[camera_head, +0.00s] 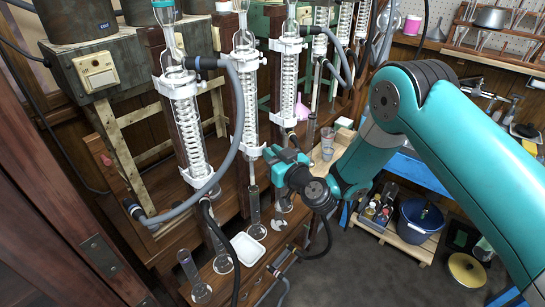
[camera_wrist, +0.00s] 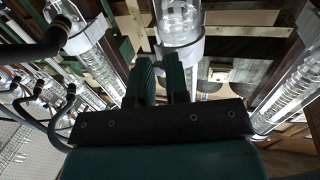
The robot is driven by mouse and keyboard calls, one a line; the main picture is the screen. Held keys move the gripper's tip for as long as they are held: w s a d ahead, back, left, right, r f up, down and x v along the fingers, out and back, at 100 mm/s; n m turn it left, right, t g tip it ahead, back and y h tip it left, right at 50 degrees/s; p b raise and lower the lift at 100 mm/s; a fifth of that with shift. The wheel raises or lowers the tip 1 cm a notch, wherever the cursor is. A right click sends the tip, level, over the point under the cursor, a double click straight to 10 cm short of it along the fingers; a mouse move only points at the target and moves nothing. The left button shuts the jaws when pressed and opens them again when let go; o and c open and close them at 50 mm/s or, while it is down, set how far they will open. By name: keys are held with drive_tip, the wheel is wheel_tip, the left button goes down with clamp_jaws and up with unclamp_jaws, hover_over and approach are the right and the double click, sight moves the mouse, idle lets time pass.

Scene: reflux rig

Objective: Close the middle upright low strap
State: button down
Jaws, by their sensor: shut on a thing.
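Glass condensers with coils stand in a row on dark wooden uprights. The condenser in front of my gripper (camera_head: 246,90) has a white upper strap (camera_head: 245,60) and a white low strap (camera_head: 247,154) near its bottom. My gripper (camera_head: 270,156) is at the right side of this low strap. In the wrist view, the white strap (camera_wrist: 186,50) wraps the glass tube (camera_wrist: 181,18) just beyond my fingers (camera_wrist: 163,80). The fingers are shut on part of it, with little gap between them. The gripped part and the clasp are mostly hidden.
A left condenser (camera_head: 186,120) with a grey hose (camera_head: 238,120) and another condenser (camera_head: 289,80) stand close on both sides. Flasks (camera_head: 222,262) and a white tray (camera_head: 247,249) are below. A blue pot (camera_head: 420,218) stands on a pallet at right. Floor is clear at lower middle.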

drive_tip(key=shift+w+a+n+g+y+b, duration=0.1)
drive_tip(key=shift+w+n+g+y+b, duration=1.05)
drive_tip(key=shift+b, duration=2.15)
drive_tip(key=shift+w+n+g+y+b, duration=0.5)
drive_tip(key=shift+n+g+y+b, duration=0.8)
drive_tip(key=shift+g+b, duration=1.45)
drive_tip(key=shift+w+a+n+g+y+b, duration=0.1)
drive_tip(key=shift+w+n+g+y+b, duration=1.15)
drive_tip(key=shift+b, duration=2.6)
drive_tip(key=shift+s+r+n+h, duration=0.1)
drive_tip(key=shift+s+n+h, duration=0.2)
drive_tip(key=shift+s, duration=0.05)
drive_tip(key=c, duration=1.1)
unclamp_jaws()
drive_tip(key=shift+d, duration=0.1)
